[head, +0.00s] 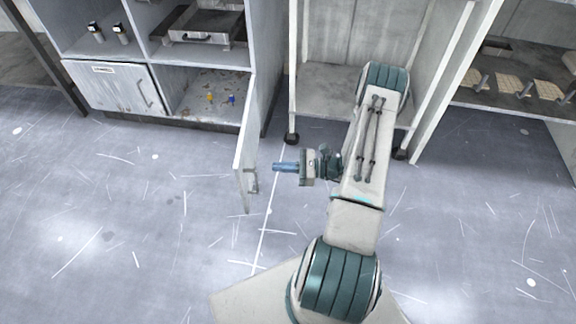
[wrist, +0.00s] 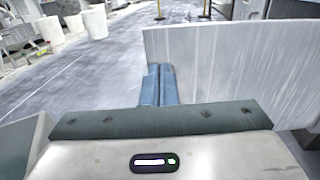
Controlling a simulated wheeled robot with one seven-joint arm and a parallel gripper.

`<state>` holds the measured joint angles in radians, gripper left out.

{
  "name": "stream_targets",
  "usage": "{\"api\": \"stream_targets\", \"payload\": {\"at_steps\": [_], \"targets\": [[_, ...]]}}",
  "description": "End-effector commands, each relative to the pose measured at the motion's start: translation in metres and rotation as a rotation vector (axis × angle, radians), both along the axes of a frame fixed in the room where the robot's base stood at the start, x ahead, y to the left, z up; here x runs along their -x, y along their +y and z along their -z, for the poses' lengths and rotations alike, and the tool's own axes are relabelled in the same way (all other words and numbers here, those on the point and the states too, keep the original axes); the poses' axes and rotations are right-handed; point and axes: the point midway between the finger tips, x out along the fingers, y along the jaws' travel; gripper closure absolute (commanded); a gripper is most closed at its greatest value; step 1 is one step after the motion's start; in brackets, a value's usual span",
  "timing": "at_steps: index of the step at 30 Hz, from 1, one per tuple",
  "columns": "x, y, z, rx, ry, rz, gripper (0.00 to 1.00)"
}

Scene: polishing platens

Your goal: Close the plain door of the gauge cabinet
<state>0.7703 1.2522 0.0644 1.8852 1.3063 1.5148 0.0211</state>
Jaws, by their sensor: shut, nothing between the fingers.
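The gauge cabinet (head: 150,60) stands at the upper left in the head view. Its plain door (head: 245,165) hangs wide open at the right of the lower right compartment, jutting out toward me, with a handle on its right face. The other lower door (head: 115,87) is shut and bears a label and a handle. My gripper (head: 276,166) is shut and empty, just right of the open door, pointing left at it. A small gap seems to show between them. In the wrist view the fingers (wrist: 159,85) are together in front of a pale panel (wrist: 235,65), apparently the door.
A tray (head: 200,27) sits on the shelf above. A wheeled open rack (head: 330,78) stands right of the cabinet, behind my arm. The floor (head: 130,210) left of the door is clear.

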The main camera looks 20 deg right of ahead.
Motion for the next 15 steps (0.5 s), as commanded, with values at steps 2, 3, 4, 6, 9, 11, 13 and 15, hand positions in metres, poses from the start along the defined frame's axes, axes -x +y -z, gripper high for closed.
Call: {"api": "stream_targets", "payload": {"at_steps": [2, 3, 4, 6, 9, 11, 13, 15], "targets": [[-0.008, 0.017, 0.002, 0.001, 0.0, -0.005, 1.0], [-0.012, 0.025, 0.002, 0.001, 0.0, -0.005, 1.0], [-0.016, 0.031, 0.002, 0.0, 0.0, -0.004, 1.0], [-0.022, 0.043, 0.003, 0.001, 0.0, -0.003, 1.0], [-0.031, 0.059, 0.003, 0.001, 0.0, -0.001, 1.0], [-0.036, 0.067, 0.002, 0.002, -0.001, -0.001, 1.0], [-0.039, 0.074, 0.002, 0.001, 0.0, 0.0, 1.0], [-0.043, 0.079, 0.002, 0.002, 0.0, 0.002, 1.0]]}}
